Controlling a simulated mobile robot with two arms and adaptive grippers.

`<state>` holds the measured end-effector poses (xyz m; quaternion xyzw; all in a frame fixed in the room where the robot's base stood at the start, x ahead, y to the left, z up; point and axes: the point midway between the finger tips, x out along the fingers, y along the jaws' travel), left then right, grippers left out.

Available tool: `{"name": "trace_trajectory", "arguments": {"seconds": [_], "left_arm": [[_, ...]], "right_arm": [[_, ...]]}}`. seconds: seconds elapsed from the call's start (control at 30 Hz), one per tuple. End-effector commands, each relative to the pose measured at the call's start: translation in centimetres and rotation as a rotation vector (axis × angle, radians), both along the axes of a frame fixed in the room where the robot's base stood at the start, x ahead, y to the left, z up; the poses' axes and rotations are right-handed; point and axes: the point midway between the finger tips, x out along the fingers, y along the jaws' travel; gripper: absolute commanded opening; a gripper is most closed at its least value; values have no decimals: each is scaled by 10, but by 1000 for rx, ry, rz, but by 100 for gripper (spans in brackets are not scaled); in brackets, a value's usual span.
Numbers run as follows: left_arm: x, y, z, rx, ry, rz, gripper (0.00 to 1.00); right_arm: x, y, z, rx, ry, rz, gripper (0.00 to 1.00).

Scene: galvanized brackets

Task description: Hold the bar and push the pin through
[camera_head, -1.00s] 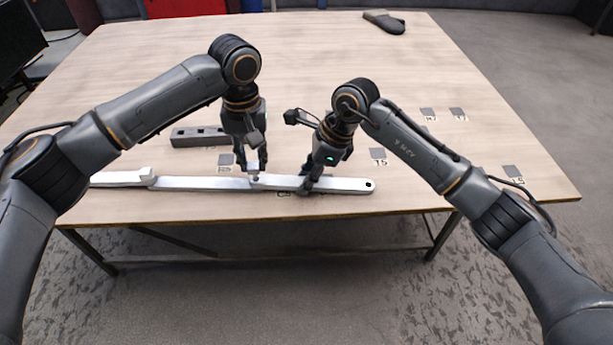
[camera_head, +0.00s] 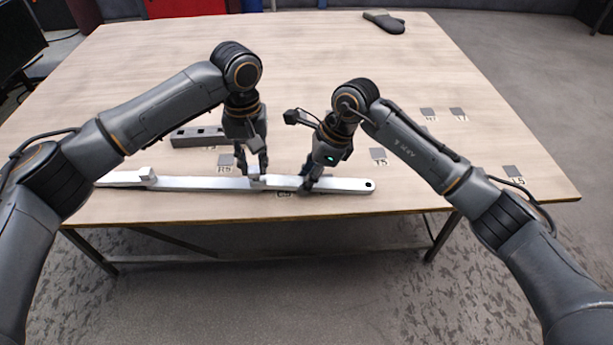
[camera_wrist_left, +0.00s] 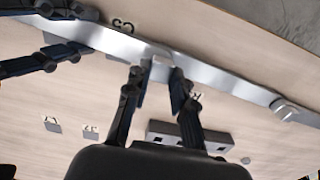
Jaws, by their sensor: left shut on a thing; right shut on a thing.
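A long silver bar (camera_head: 345,185) lies along the table's near edge, with a dark hole at its right end. My right gripper (camera_head: 308,184) is shut on the bar, right of its joint with another silver length (camera_head: 200,184). My left gripper (camera_head: 257,177) is pointing down at that joint, its fingertips close to the metal. It is shut on the small silver pin (camera_wrist_left: 161,60), mostly hidden between the fingers in the left wrist view. I cannot tell how deep the pin sits.
A dark grey block (camera_head: 198,136) with square holes lies behind the left part of the bar. Several small grey squares with printed labels mark the table (camera_head: 300,60). A dark shoe-like object (camera_head: 384,21) lies at the far edge. The middle of the table is clear.

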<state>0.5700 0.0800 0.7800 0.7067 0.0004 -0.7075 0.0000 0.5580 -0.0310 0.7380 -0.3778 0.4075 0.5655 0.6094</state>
Motion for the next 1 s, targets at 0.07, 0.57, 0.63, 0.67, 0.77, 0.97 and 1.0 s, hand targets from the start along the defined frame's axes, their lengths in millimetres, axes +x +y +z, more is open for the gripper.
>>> {"name": "trace_trajectory", "arguments": {"seconds": [0.07, 0.57, 0.63, 0.67, 0.77, 0.97, 1.0], "left_arm": [[0, 0, 0, -1, -1, 0, 0], [0, 0, -2, -1, 0, 0, 0], [0, 0, -4, -1, -1, 0, 0], [0, 0, -5, 0, -1, 0, 0], [0, 0, -7, 0, -1, 0, 0], [0, 0, -11, -1, -1, 0, 0], [0, 0, -11, -1, -1, 0, 0]], "right_arm": [[0, 0, 1, 1, -1, 0, 0], [0, 0, 1, 1, -1, 1, 0], [0, 0, 1, 1, -1, 1, 0], [0, 0, 1, 1, -1, 1, 0], [0, 0, 1, 1, -1, 1, 0], [0, 0, 1, 1, -1, 1, 0], [0, 0, 1, 1, -1, 1, 0]]}}
